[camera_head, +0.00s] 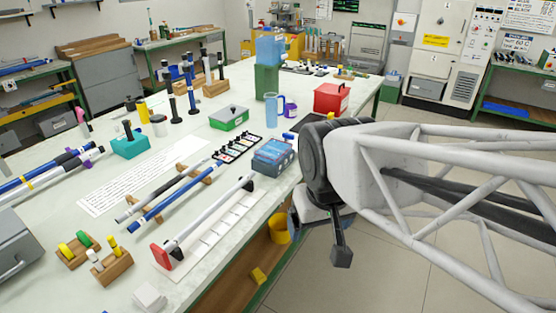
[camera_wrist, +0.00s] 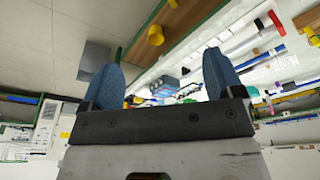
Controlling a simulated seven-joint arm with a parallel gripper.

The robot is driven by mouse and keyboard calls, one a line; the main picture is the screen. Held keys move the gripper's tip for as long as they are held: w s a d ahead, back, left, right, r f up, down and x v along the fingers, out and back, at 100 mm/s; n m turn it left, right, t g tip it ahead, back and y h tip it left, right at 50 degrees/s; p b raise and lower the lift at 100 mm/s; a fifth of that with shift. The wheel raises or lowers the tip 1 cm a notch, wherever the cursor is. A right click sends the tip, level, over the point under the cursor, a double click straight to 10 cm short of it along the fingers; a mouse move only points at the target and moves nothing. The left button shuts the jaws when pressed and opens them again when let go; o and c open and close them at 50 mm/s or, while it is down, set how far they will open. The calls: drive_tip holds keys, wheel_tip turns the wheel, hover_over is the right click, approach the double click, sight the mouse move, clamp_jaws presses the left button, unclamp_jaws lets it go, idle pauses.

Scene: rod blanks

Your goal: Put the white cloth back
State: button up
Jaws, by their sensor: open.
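A small white folded piece that looks like the cloth (camera_head: 149,296) lies at the near front edge of the bench, at the bottom of the head view. My gripper (camera_head: 318,236) hangs beyond the bench's right edge, well to the right of the cloth and apart from it. In the wrist view my gripper (camera_wrist: 165,62) shows two blue-padded fingers spread wide with nothing between them. I cannot make out the cloth surely in the wrist view.
The bench (camera_head: 92,262) holds a long gauge with a red end block (camera_head: 162,256), blue-and-grey rods (camera_head: 170,206) on wooden rests, a blue box (camera_head: 273,155) and a red box (camera_head: 331,98). A yellow bin (camera_head: 279,229) is below the edge. Floor right of the bench is clear.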

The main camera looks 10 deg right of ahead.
drive_tip(key=shift+s+d+m, duration=0.3)
drive_tip(key=shift+s+d, duration=0.45)
drive_tip(key=shift+s, duration=0.25)
